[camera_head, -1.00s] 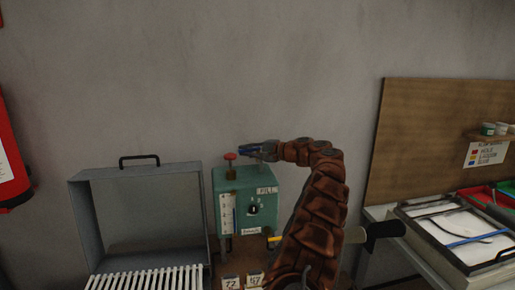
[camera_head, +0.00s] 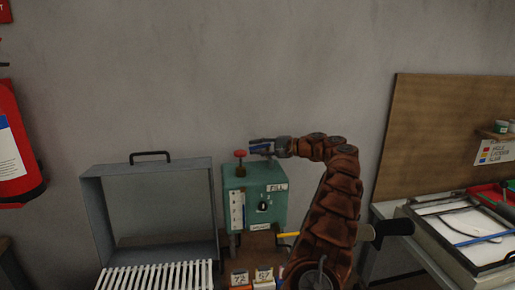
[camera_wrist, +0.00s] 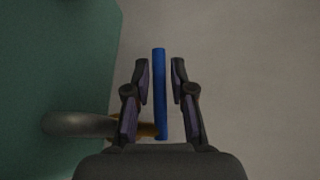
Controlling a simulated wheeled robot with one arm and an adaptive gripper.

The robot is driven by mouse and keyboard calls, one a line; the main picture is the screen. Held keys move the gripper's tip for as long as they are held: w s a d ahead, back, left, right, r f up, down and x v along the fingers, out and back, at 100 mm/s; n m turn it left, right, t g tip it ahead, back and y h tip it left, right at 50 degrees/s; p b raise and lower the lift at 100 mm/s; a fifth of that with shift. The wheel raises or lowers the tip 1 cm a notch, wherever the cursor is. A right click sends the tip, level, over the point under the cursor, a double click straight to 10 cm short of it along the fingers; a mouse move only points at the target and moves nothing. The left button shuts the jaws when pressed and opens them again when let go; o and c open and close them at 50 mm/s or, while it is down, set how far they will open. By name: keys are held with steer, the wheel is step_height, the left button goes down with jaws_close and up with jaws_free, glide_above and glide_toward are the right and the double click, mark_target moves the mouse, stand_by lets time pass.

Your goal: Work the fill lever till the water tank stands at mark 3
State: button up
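The green water tank box (camera_head: 262,178) stands against the wall, with a FILL label, a dark knob on its front and a red-topped valve (camera_head: 240,154) on top. Its white gauge strip (camera_head: 237,210) is on the front left; the level is too small to read. My gripper (camera_head: 261,147) is just above the box's right top. In the wrist view, a blue bar (camera_wrist: 160,92), seemingly the fill lever's grip on a metal rod (camera_wrist: 80,124), lies between my fingers. My gripper (camera_wrist: 160,72) is open, with gaps on both sides of the bar.
An open grey case (camera_head: 150,180) stands left of the box, with a white slatted rack (camera_head: 155,275) in front. A red extinguisher (camera_head: 15,150) hangs far left. A wooden board (camera_head: 440,135) and a tray (camera_head: 450,245) are at the right.

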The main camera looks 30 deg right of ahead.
steer(key=v, duration=1.2)
stand_by(1.7)
